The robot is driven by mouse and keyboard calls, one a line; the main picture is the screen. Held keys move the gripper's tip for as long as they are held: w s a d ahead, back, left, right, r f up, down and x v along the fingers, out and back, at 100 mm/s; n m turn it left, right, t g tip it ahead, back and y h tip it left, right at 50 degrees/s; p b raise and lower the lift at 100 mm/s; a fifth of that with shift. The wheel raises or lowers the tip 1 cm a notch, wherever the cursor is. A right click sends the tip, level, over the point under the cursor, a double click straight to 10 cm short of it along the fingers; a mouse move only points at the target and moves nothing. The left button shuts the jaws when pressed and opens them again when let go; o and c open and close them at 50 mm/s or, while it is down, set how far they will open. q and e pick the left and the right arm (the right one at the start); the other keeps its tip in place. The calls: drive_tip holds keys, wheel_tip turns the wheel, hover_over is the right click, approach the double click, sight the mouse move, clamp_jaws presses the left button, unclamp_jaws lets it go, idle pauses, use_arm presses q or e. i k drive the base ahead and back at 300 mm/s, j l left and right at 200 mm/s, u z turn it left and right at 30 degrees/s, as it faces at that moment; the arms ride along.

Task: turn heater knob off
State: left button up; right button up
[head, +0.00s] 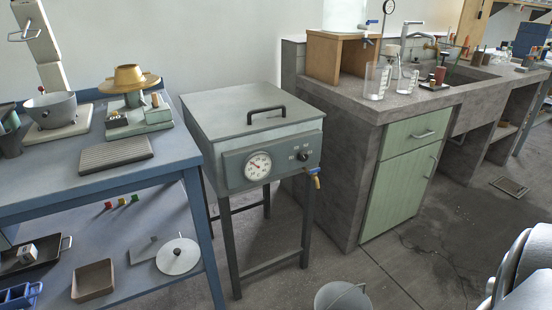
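The heater is a grey metal box (247,110) with a hinged-looking flat lid and a black handle, standing on dark legs between the blue table and the concrete bench. Its front panel carries a round white dial gauge (258,166) on the left and a small dark knob (303,156) on the right, with light marks around it. The knob's exact setting is too small to read. Neither of my grippers shows, and nothing touches the knob.
The blue table (178,165) on the left holds scales and a ribbed plate (116,153). The concrete bench (352,115) with a green cabinet (398,185) stands right of the heater. A grey bucket (343,297) sits on the floor in front. My silver arm parts show at lower right.

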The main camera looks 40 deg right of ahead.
sight(302, 156)
drive_tip(key=z, duration=1.3)
drive_tip(key=l+u, duration=0.2)
drive_tip(key=l, duration=1.05)
drive_tip(key=l+u, duration=0.15)
drive_tip(key=l, duration=1.1)
drive_tip(key=k+l, duration=0.05)
